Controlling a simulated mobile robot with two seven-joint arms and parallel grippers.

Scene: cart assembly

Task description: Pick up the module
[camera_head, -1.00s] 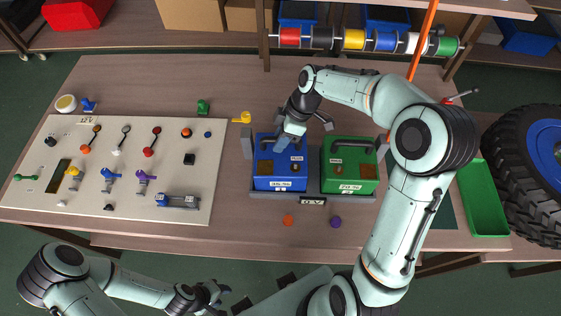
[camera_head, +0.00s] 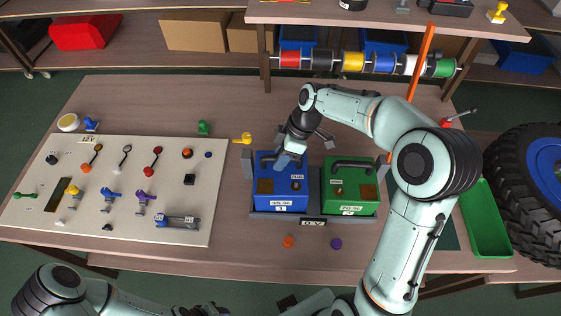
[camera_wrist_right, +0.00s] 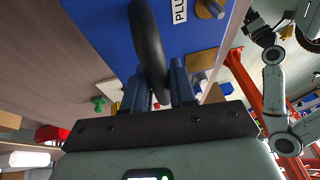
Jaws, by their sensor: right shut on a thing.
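The blue module (camera_head: 293,190) stands upright in the left bay of the dark tray (camera_head: 262,214), beside the green module (camera_head: 348,193). My right gripper (camera_head: 280,163) is at the black handle on top of the blue module. In the right wrist view its blue fingers (camera_wrist_right: 160,88) are shut on the black handle (camera_wrist_right: 146,40), with the blue module (camera_wrist_right: 95,25) behind. Whether the module is clear of the tray floor cannot be told.
A white panel (camera_head: 105,225) with several small parts lies on the left of the table. A shelf with coloured spools (camera_head: 353,62) stands behind. A green bin (camera_head: 484,225) and a large wheel (camera_head: 535,180) are at right.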

